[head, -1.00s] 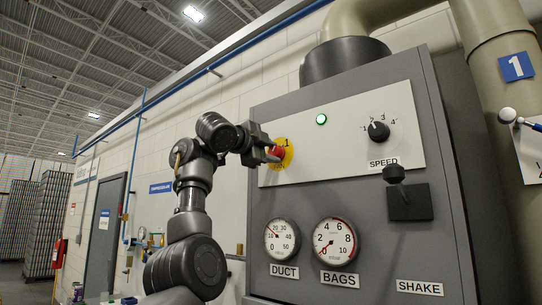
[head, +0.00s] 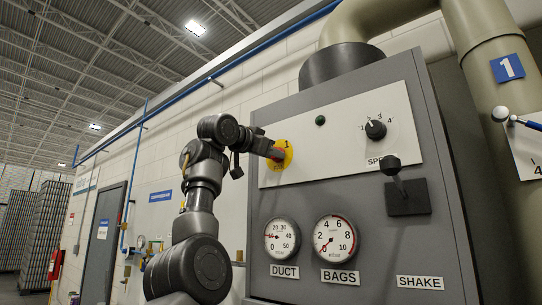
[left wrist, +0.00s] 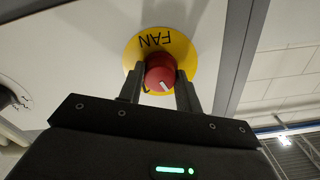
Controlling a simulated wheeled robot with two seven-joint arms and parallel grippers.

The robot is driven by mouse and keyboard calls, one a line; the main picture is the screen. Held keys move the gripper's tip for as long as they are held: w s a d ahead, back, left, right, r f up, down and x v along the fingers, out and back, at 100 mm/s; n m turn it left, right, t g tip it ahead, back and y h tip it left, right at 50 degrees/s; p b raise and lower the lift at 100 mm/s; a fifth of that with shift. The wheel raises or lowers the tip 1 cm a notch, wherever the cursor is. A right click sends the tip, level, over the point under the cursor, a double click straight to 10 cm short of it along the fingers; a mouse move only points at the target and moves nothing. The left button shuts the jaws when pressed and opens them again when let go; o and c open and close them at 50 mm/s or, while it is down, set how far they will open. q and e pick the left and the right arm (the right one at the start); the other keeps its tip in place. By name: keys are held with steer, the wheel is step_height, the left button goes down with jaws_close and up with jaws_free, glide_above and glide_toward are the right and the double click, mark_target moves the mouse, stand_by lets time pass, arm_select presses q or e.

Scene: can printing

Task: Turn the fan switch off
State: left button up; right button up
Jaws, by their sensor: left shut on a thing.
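The fan switch is a red knob (left wrist: 160,71) on a yellow disc marked FAN (left wrist: 183,50). In the head view the disc (head: 288,157) sits at the left end of the white control plate, and only part of the knob shows. My left gripper (head: 272,152) reaches it from the left and is shut on the knob, with one finger on each side in the left wrist view. A white line shows on the knob's face in that view. The indicator lamp (head: 320,121) on the plate is dark. My right gripper is not in view.
The grey cabinet (head: 375,260) carries a speed dial (head: 376,130), a shake lever (head: 391,165), a duct gauge (head: 282,238) and a bags gauge (head: 335,236). A large pipe (head: 480,50) rises at the right. A grey door (head: 107,232) stands at the left.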

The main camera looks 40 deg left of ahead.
arm_select(q)
steer(key=shift+n, duration=2.2)
steer(key=o, duration=1)
steer(key=s+b, duration=0.5)
steer(key=s, duration=0.5)
steer(key=shift+s, duration=0.4)
steer(key=shift+d, duration=0.1)
